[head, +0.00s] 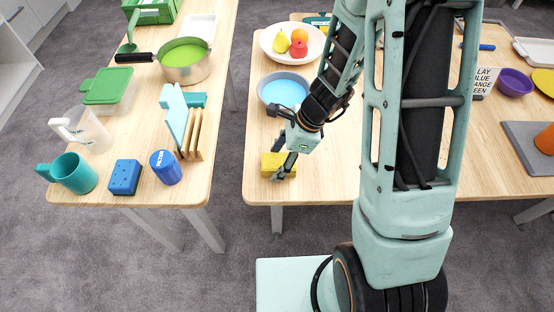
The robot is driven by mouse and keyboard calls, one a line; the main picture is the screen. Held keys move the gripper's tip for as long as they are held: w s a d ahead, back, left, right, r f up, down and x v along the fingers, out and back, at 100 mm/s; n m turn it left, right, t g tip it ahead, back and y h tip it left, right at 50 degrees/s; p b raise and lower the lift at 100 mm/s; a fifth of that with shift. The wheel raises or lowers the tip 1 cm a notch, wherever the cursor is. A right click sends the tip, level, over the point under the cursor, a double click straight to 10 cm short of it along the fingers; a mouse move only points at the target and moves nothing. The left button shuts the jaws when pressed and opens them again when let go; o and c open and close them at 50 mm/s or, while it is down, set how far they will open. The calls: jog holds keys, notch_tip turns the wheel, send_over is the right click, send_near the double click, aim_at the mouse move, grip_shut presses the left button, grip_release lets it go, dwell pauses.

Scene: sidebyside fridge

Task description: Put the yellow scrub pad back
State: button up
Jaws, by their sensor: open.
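The yellow scrub pad (270,162) lies on the right-hand wooden table, close to its front left corner. My gripper (284,171) is right at the pad, pointing down and to the left, with its dark fingers in front of the pad's right part. The gripper is open. The fingers hide part of the pad, and I cannot tell whether they touch it.
A bowl of blue liquid (284,91) and a white fruit bowl (272,41) stand behind my gripper. Across a gap, the left table holds a blue block with holes (124,177), a blue canister (166,168), a teal mug (74,174) and a rack with boards (190,139).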

jog(key=p+v, duration=0.2)
jog(key=v, duration=0.8)
jog(key=shift+s+d, duration=0.1)
jog(key=shift+s, duration=0.05)
